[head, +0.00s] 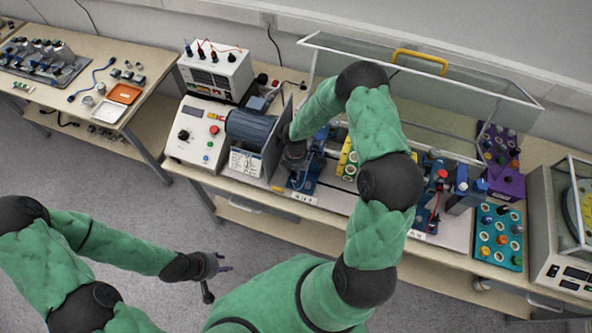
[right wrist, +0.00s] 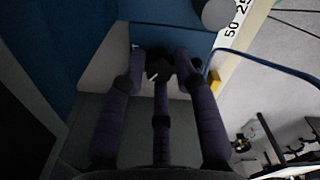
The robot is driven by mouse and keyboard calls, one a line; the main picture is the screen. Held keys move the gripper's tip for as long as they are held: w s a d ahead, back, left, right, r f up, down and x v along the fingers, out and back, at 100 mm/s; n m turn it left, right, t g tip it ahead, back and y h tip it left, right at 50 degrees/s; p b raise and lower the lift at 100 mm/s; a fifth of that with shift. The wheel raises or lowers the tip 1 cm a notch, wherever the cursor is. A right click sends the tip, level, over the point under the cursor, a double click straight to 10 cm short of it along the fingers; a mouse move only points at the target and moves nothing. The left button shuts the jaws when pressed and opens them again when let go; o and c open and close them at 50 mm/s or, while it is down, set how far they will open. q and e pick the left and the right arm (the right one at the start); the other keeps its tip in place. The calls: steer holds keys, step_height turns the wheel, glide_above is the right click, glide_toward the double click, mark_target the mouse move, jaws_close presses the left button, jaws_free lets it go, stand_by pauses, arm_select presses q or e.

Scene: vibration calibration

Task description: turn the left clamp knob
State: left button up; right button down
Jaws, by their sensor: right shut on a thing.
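The left blue clamp stand (head: 303,184) stands on the bench beside the grey motor (head: 250,130). My right gripper (head: 295,158) reaches down to it from above and hides most of its upper part. In the right wrist view, my right gripper's purple fingers (right wrist: 160,85) are closed around a black knob (right wrist: 158,66) in front of a blue block (right wrist: 165,38). In the head view the knob is hidden. My left gripper (head: 216,277) hangs over the floor in front of the bench, empty, with its fingers spread.
A control box (head: 196,135) and a power supply (head: 216,72) stand left of the motor. A clear guard with a yellow handle (head: 420,61) stands behind. A teal tray (head: 499,237) and purple rack (head: 503,180) are at right. The floor around my left gripper is free.

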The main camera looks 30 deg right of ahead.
steer(key=shift+w+a, duration=0.1)
stand_by(0.3)
steer(key=c, duration=1)
jaws_free()
steer(key=shift+o, duration=0.4)
steer(key=shift+a, duration=0.1)
